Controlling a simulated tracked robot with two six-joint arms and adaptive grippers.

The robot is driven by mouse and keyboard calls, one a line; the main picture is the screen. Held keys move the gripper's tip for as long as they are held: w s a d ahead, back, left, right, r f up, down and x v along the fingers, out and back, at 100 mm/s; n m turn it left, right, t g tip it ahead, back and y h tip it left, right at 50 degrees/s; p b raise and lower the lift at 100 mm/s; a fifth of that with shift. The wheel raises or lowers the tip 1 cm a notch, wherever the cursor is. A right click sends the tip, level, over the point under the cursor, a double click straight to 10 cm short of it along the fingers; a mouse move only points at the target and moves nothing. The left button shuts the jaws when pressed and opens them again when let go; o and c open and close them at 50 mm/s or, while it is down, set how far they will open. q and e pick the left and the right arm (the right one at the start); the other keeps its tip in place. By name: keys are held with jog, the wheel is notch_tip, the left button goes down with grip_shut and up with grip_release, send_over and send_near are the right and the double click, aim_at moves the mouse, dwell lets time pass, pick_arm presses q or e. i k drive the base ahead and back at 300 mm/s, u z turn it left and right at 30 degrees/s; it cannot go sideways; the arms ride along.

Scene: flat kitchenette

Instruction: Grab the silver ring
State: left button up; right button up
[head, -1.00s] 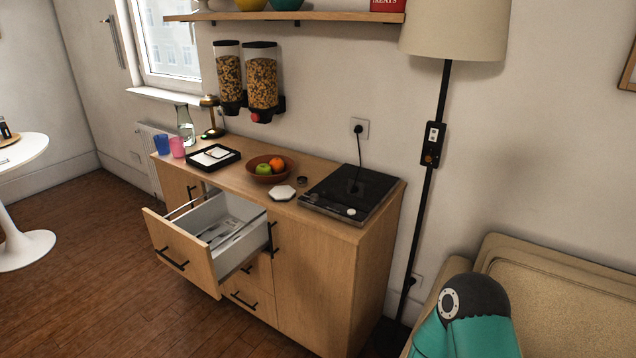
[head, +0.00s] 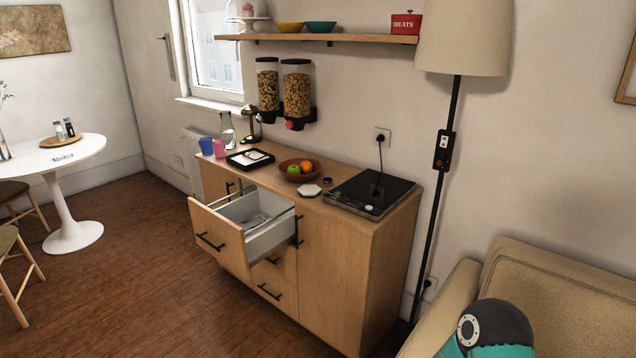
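A small dark-grey round thing (head: 327,181) sits on the wooden cabinet top (head: 345,214), between the fruit bowl and the black hob. It may be the silver ring, but it is too small to tell. No other ring can be made out. A white hexagonal piece (head: 309,191) lies just left of it. Neither gripper shows in the head view; only a teal and dark part of my own arm is at the bottom right.
An open drawer (head: 219,240) sticks out from the cabinet front. A brown fruit bowl (head: 298,176), a black tray (head: 237,164) and a black hob (head: 369,193) stand on top. A lamp (head: 430,230) and sofa (head: 570,290) are right; the floor at left front is clear.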

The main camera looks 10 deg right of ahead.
aim_at(327, 182)
jog(key=u, duration=0.35)
jog(key=i, duration=1.6)
jog(key=z, duration=0.5)
